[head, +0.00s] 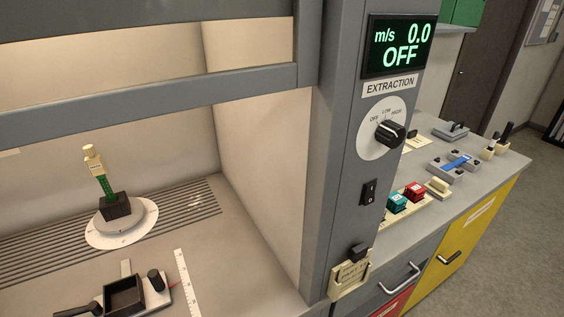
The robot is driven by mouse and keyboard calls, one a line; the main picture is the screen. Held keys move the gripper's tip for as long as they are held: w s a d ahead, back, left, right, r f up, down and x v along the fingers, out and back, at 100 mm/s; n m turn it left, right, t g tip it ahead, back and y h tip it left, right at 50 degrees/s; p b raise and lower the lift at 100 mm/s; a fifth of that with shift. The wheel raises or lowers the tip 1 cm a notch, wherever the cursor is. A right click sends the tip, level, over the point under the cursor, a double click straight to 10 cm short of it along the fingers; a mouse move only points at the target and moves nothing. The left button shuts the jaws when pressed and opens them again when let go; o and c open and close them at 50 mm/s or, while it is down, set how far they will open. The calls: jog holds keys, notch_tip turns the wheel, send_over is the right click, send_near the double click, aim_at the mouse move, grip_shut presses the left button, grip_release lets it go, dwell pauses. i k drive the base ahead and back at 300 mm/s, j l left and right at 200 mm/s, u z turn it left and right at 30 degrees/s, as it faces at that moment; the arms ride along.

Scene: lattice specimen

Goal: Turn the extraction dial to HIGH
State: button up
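The extraction dial (390,133) is a black knob on a round white plate (370,146), on the grey front post of the fume hood. The plate is marked OFF, LOW and HIGH from left to right along its upper edge. Which mark the knob points at is hard to tell from this angle. The display (400,46) above it reads "m/s 0.0" and "OFF" in green. A label (390,84) reading EXTRACTION sits between display and dial. My gripper is not in view.
A black rocker switch (369,192) and a cream holder (350,276) are lower on the post. The raised sash (150,104) crosses the hood opening. A counter (484,168) with small blocks and tools stands right of the post. The space before the dial looks clear.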

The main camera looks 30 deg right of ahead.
aim_at(391, 135)
jog(key=k+l, duration=0.1)
jog(key=l, duration=0.25)
jog(key=k+l+u, duration=0.15)
jog(key=l, duration=0.25)
jog(key=k+l, duration=0.1)
jog(key=l, duration=0.25)
jog(key=k+l+u, duration=0.1)
jog(key=l, duration=0.25)
jog(key=k+l, duration=0.2)
jog(key=l, duration=0.15)
jog(key=k+l+u, duration=0.15)
jog(key=l, duration=0.25)
